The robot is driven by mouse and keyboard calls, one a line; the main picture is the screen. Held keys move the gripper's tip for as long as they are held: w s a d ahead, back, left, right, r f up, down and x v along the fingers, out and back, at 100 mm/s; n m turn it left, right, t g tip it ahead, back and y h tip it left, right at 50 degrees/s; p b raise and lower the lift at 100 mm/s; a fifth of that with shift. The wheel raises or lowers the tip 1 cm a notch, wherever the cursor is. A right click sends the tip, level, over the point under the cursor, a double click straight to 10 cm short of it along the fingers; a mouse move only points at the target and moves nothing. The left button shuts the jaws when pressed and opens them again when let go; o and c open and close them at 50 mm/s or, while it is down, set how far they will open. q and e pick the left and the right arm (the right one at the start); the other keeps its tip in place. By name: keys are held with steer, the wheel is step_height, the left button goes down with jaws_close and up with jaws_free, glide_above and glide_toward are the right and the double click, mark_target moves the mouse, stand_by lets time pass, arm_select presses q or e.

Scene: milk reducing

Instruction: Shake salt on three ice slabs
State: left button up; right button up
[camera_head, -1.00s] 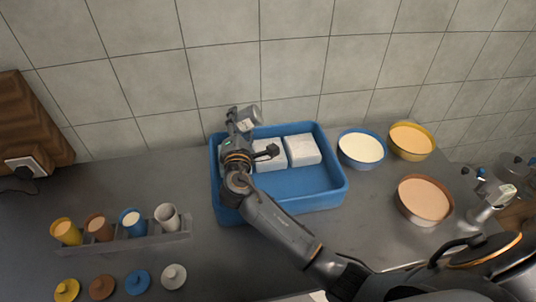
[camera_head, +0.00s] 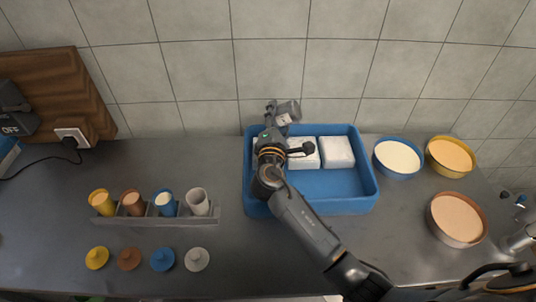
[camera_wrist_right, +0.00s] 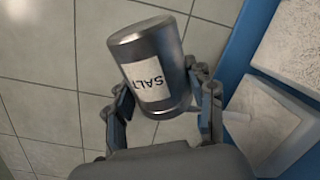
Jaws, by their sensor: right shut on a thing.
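My right gripper (camera_head: 285,135) is shut on a metal salt shaker (camera_head: 287,113) and holds it tilted above the back left of the blue tray (camera_head: 371,192). In the right wrist view the shaker (camera_wrist_right: 178,62) sits between the fingers, its white SALT label appearing upside down. Two white ice slabs (camera_head: 303,157) (camera_head: 337,152) show in the back of the tray. My gripper and arm mostly hide the tray's back left, so a third slab cannot be made out clearly. Two slabs also show in the wrist view (camera_wrist_right: 292,42) (camera_wrist_right: 262,127). My left gripper is not in view.
A blue bowl (camera_head: 397,158), a yellow bowl (camera_head: 450,155) and a brown bowl (camera_head: 456,218) stand right of the tray. A rack (camera_head: 150,220) of several cups stands to the left, with lids before it. A tiled wall (camera_head: 200,70) is behind.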

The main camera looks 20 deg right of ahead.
mark_target(279, 108)
step_height(279, 108, up, 4)
steer(key=shift+s+f+p, duration=0.1)
steer(key=shift+f+p, duration=0.15)
steer(key=shift+p, duration=0.85)
step_height(279, 108, down, 4)
steer(key=b, duration=0.3)
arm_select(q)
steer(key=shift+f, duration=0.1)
arm_select(e)
steer(key=shift+r, duration=0.1)
steer(key=shift+s+d+p, duration=0.25)
steer(key=shift+d+p, duration=0.1)
steer(key=shift+d, duration=0.9)
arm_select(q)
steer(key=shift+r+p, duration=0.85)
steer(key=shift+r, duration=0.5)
arm_select(e)
steer(key=s+d, duration=0.2)
steer(key=d, duration=0.6)
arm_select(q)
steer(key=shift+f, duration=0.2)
